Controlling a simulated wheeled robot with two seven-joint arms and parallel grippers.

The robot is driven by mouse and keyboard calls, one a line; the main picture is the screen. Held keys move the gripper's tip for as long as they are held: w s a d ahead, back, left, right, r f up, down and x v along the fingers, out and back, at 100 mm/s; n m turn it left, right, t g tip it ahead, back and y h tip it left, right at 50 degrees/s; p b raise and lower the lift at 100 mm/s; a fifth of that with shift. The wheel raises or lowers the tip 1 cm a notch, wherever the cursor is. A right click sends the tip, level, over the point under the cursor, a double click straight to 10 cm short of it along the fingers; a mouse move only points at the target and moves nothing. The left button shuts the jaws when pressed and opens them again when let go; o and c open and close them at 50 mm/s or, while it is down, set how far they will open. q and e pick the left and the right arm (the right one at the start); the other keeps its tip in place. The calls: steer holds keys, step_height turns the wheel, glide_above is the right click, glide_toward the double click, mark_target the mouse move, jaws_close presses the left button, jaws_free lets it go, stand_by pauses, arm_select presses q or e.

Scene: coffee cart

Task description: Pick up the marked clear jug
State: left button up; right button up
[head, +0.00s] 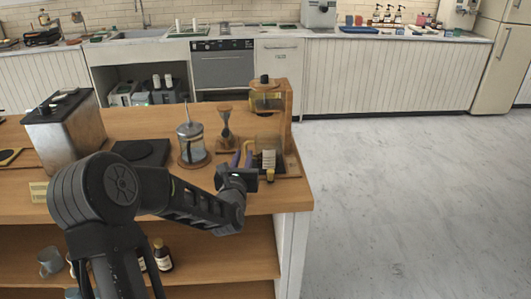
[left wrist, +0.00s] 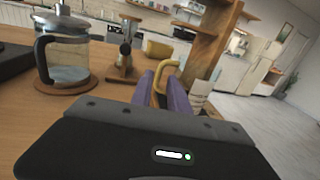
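The marked clear jug (head: 267,150) stands on the wooden coffee stand near the counter's right end; its pale scale marks show. Its yellow handle points left toward my left gripper (head: 242,159). In the left wrist view, the handle (left wrist: 166,68) shows beyond and between the two purple fingers of the left gripper (left wrist: 163,88). The fingers are apart, with a gap between them. I cannot tell whether they touch the handle. The jug's marked side (left wrist: 199,97) is partly hidden behind the right finger. My right gripper is not in view.
A French press (head: 191,145) stands on a round wooden coaster left of the gripper. A wooden hourglass-shaped item (head: 225,128) is just behind. The stand's upright (head: 289,112) rises behind the jug. A metal machine (head: 65,130) is at left. Open floor lies right.

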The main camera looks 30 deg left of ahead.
mark_target(246, 148)
arm_select(q)
steer(key=p+x, duration=0.1)
steer(key=x, duration=0.3)
steer(key=shift+w+r+p, duration=0.1)
steer(key=shift+w+p, duration=0.05)
steer(key=shift+p, duration=0.15)
steer(key=shift+w+a, duration=0.25)
steer(key=shift+w, duration=0.15)
steer(key=shift+c, duration=0.3)
jaws_close()
stand_by(0.9)
